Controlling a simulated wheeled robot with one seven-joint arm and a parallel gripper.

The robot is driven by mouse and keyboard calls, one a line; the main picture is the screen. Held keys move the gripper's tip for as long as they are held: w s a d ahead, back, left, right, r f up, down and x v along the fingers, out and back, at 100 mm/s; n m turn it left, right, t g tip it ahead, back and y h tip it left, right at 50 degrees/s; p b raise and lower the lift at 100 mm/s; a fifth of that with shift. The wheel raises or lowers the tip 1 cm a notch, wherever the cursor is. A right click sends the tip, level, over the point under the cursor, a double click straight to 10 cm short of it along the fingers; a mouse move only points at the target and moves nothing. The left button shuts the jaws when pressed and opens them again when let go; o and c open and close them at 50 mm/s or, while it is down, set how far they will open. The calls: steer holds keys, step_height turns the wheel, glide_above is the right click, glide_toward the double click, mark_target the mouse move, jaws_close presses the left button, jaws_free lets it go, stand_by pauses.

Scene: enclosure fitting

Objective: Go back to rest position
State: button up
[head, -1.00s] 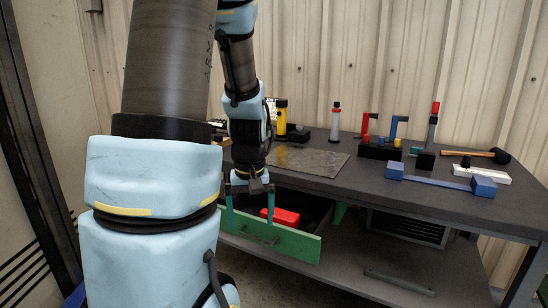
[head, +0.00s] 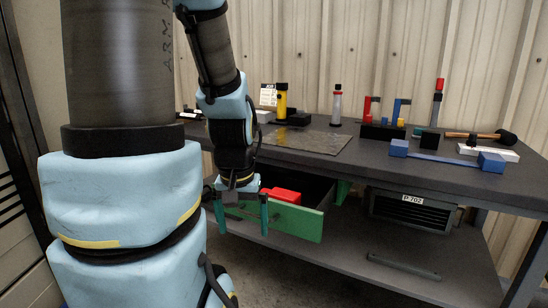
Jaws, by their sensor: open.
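My gripper (head: 242,226) hangs pointing down at the left end of the open green drawer (head: 297,222). Its two teal fingers are spread apart with nothing seen between them. They overlap the left part of the drawer front in the head view; I cannot tell whether they touch it. My arm reaches down to it from the top of the view, with its large blue and dark links filling the left side. A red object (head: 281,195) lies inside the drawer, partly hidden by the drawer front.
The dark workbench (head: 345,166) carries a metal plate (head: 305,141), a yellow bottle (head: 281,104), a blue-ended bar (head: 443,159), a mallet (head: 482,136) and several coloured tools. A vented box labelled P-702 (head: 411,211) sits below. Corrugated wall stands behind; floor in front is partly clear.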

step_height(320, 180, up, 12)
steer(key=p, duration=1.2)
steer(key=shift+s+p, duration=0.15)
steer(key=shift+p, duration=0.2)
steer(key=shift+f, duration=0.15)
